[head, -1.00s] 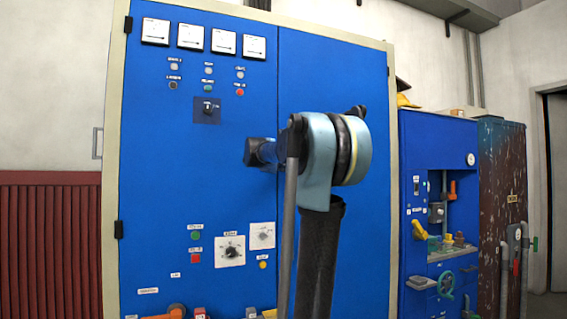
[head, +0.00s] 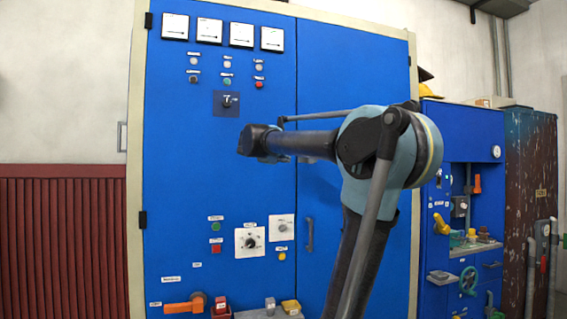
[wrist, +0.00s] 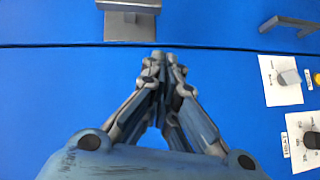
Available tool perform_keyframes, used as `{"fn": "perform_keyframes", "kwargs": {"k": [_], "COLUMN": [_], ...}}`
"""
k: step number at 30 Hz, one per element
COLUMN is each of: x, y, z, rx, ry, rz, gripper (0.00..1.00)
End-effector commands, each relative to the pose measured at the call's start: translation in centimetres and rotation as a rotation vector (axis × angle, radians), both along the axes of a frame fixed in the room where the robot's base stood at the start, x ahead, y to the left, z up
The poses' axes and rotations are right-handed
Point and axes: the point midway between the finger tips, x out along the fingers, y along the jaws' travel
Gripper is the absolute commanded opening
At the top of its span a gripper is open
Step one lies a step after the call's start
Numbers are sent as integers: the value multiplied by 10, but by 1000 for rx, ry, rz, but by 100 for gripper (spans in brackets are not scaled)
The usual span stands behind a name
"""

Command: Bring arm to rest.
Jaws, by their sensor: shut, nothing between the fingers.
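My gripper shows in the wrist view (wrist: 163,62) with its fingertips together and nothing between them. It points at the blue cabinet front, near the dark seam between the doors. In the head view my arm reaches up in front of the blue cabinet (head: 180,130), with its forearm stretched to the left. The gripper itself is not clearly visible there, hidden behind or beyond the end of the forearm. I cannot tell its distance from the cabinet.
The cabinet carries a rotary dial (head: 250,242), an orange handle (head: 184,305) and a door handle (head: 310,235). A grey bracket (wrist: 130,20) is just beyond the fingertips. A smaller blue unit (head: 455,130) with valves stands right. Red panelling (head: 60,230) is left.

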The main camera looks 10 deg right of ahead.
Motion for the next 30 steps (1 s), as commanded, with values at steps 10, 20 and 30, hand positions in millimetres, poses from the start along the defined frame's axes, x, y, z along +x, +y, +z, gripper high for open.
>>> {"fn": "perform_keyframes", "kwargs": {"k": [10, 20, 30], "x": [0, -43, -161], "y": [0, -27, -54], "z": [0, -64, -236], "rx": [0, 140, 516], "ry": [0, 56, 216], "rz": [0, -77, -259], "gripper": [0, 0, 0]}}
